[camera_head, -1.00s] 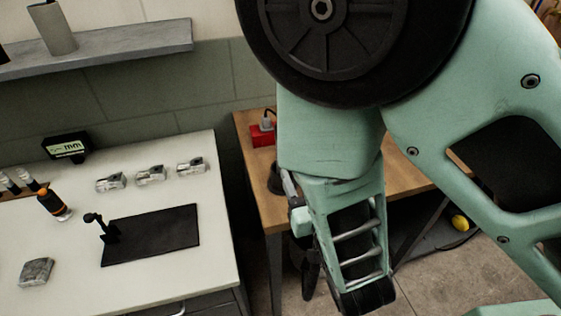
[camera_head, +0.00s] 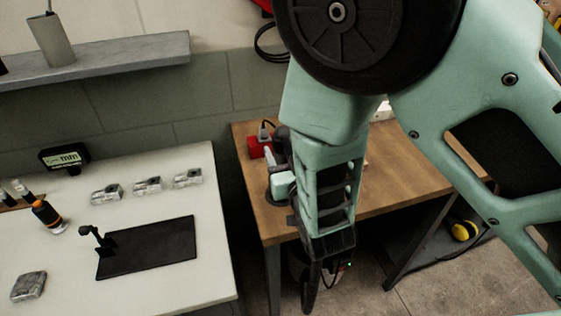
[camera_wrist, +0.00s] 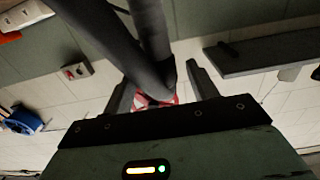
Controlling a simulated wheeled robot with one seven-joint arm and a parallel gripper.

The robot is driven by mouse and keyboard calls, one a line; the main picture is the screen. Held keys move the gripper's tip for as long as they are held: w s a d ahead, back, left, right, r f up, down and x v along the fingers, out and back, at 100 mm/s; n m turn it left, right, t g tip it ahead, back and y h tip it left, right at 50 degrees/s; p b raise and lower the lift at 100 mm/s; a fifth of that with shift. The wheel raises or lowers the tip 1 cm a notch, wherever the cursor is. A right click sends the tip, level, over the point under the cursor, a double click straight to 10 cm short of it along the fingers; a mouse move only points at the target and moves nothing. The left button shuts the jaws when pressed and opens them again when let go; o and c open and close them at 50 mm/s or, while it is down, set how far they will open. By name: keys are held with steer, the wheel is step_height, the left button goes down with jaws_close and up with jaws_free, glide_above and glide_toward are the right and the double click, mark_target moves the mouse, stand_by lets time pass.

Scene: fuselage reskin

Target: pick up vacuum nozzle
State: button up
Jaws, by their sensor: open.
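My gripper (camera_head: 314,285) hangs low at the front edge of the wooden table, seen from behind in the head view, with its fingers largely hidden. In the wrist view my gripper (camera_wrist: 160,85) is open, its two dark fingers apart. Dark grey tubes (camera_wrist: 112,38) run from the top of that view to a point between or in front of the fingers. I cannot tell whether they are the vacuum nozzle or whether they touch the fingers. A dark upright object (camera_head: 284,143) stands on the wooden table, partly hidden behind my arm; I cannot tell whether it is the nozzle.
The wooden table (camera_head: 395,165) has a red box (camera_head: 257,148) at its back left. A white bench (camera_head: 190,285) at the left holds a black mat (camera_head: 165,247), a small display (camera_head: 65,156) and small clear parts. A shelf (camera_head: 120,57) is on the wall above. Yellow ear muffs (camera_head: 464,231) lie below right.

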steer(key=shift+p+x, duration=0.5)
steer(key=shift+x, duration=1.3)
steer(key=shift+a, duration=0.1)
jaws_close()
steer(key=shift+r, duration=0.2)
